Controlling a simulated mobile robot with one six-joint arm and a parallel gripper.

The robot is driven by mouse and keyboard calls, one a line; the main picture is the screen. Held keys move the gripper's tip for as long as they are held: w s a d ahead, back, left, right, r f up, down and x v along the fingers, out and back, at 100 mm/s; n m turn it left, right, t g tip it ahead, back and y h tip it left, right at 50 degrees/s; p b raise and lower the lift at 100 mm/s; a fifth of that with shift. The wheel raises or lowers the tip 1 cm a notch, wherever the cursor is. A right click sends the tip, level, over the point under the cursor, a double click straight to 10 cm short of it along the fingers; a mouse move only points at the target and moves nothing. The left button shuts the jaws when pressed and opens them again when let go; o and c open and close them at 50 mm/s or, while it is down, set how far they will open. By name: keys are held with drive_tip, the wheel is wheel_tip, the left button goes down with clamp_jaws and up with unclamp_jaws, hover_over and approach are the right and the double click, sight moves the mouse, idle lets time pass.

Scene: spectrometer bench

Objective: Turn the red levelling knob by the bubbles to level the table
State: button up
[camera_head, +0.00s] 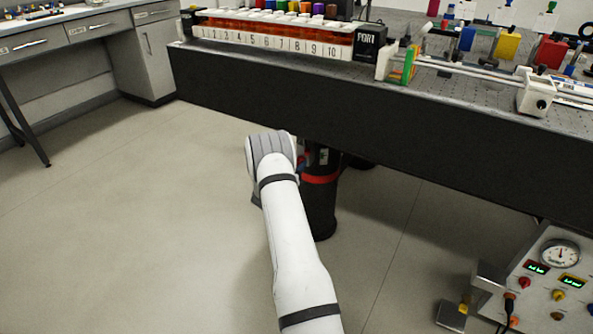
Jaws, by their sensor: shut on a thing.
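A dark optical table (300,104) stands on a black cylindrical leg (320,215). A red ring (320,179) runs around the leg below the table top and looks like the red levelling knob. My white arm reaches up from the bottom of the picture, and my gripper (302,158) is at the leg's left side, by the red ring. My own wrist hides most of the jaws and their contact. The gripper is shut on the red knob, as far as can be seen. I cannot make out the bubbles in this view.
A numbered rack (270,40) with coloured caps and optical parts on rails (480,68) stand on the table. A gauge panel (555,280) is at lower right. A grey cabinet (150,55) stands at upper left. The floor (130,230) at left is clear.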

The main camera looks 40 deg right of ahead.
drive_tip(key=shift+m+b, duration=1.05)
drive_tip(key=shift+m, duration=0.55)
drive_tip(key=shift+r, duration=0.1)
drive_tip(key=o, duration=1)
drive_tip(key=shift+p+v, duration=1.1)
drive_tip(key=shift+v, duration=2.8)
